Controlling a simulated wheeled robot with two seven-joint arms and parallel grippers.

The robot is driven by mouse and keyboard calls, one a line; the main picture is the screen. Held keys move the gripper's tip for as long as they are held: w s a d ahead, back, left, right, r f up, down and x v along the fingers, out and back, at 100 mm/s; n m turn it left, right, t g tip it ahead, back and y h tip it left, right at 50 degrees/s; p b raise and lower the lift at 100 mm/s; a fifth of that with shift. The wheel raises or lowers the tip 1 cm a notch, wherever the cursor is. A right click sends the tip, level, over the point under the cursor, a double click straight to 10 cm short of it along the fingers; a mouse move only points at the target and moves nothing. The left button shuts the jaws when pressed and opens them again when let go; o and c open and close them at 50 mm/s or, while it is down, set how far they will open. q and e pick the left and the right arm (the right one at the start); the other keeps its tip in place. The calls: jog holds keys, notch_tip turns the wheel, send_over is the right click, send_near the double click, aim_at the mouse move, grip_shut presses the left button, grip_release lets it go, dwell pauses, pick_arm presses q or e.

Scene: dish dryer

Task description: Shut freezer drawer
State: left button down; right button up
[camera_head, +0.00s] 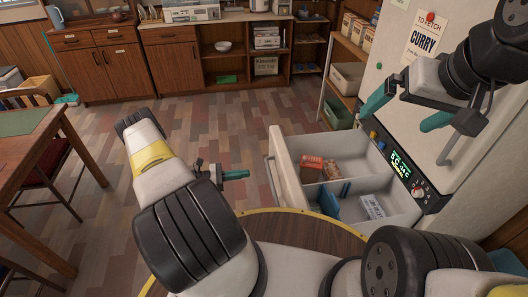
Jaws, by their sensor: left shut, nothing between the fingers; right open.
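The freezer drawer (277,163) is pulled out from the white fridge (400,50), its front panel facing left. It is divided into compartments and holds an orange packet (312,163), a blue item (329,203) and a white box with blue print (373,206). My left gripper (247,174) is shut and empty, just left of the drawer's front panel, with a visible gap between them. My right gripper (406,110) is open and empty, above the far right part of the drawer, in front of the fridge.
A control panel with a green display (402,165) is on the fridge beside the drawer. A wooden table (30,150) and chair stand at the left. Wooden cabinets (100,62) and open shelves (340,72) line the back. The tiled floor (200,110) between is clear.

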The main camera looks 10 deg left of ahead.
aim_at(282, 169)
pick_arm(q)
jog(key=x, duration=1.2)
jog(key=shift+w+d, duration=0.1)
jog(key=shift+d, duration=0.2)
